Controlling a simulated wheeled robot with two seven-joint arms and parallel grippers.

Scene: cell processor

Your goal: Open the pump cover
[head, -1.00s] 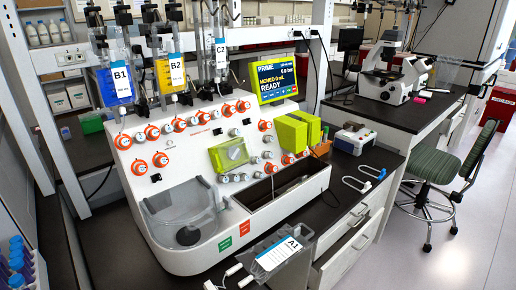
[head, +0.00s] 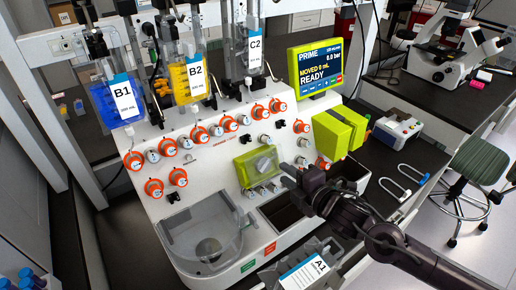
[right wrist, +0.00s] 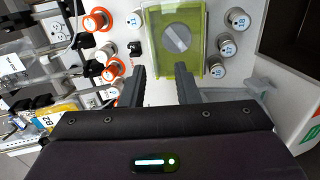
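The pump cover (head: 257,166) is a clear yellow-green panel on the white front of the cell processor (head: 200,200). It lies over a grey pump knob, which shows through it. In the right wrist view the cover (right wrist: 152,45) is straight ahead, with the grey knob (right wrist: 177,38) at its middle. My right gripper (head: 285,174) reaches in from the lower right, close to the cover's right side. In the right wrist view its two fingers (right wrist: 162,88) are apart with nothing between them, pointing at the cover's near edge. My left gripper is not in view.
Orange-ringed valves (head: 200,134) and numbered grey knobs (right wrist: 227,47) surround the cover. Solid yellow-green blocks (head: 338,134) stand to its right, below the screen (head: 318,68). An open dark bin (head: 285,212) lies below. Bags (head: 122,102) hang above.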

